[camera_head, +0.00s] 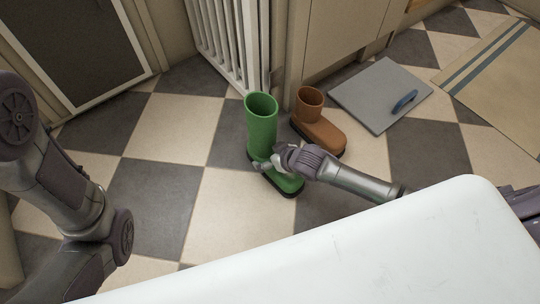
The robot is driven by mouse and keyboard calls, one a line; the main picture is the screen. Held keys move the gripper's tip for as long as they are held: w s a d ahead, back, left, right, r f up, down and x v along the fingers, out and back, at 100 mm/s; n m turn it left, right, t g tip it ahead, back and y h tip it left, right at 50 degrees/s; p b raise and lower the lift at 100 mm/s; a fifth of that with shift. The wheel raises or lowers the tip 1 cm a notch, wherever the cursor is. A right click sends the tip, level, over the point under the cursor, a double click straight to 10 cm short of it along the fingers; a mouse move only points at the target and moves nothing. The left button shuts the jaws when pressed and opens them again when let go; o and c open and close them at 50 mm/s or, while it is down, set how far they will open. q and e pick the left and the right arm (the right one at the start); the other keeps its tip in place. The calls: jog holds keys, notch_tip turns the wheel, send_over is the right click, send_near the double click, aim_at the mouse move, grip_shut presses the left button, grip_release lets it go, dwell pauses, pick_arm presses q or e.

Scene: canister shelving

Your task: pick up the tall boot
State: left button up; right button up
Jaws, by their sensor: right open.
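The tall boot (262,127) is green and stands upright on the checkered floor, its toe pointing to the lower right. My right gripper (262,164) is at the boot's lower shaft, just above the foot, and covers part of it. It is open; whether its fingers touch the boot I cannot tell. My left arm shows at the left edge, but its gripper is out of view.
A shorter brown boot (322,135) stands close to the right of the green one. A grey board with a blue handle (380,95) lies behind it. A white surface (330,255) fills the front.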

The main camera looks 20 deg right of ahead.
jog(key=c, duration=1.5)
jog(key=shift+w+r, duration=0.1)
jog(key=shift+r, duration=0.1)
jog(key=shift+c, duration=0.4)
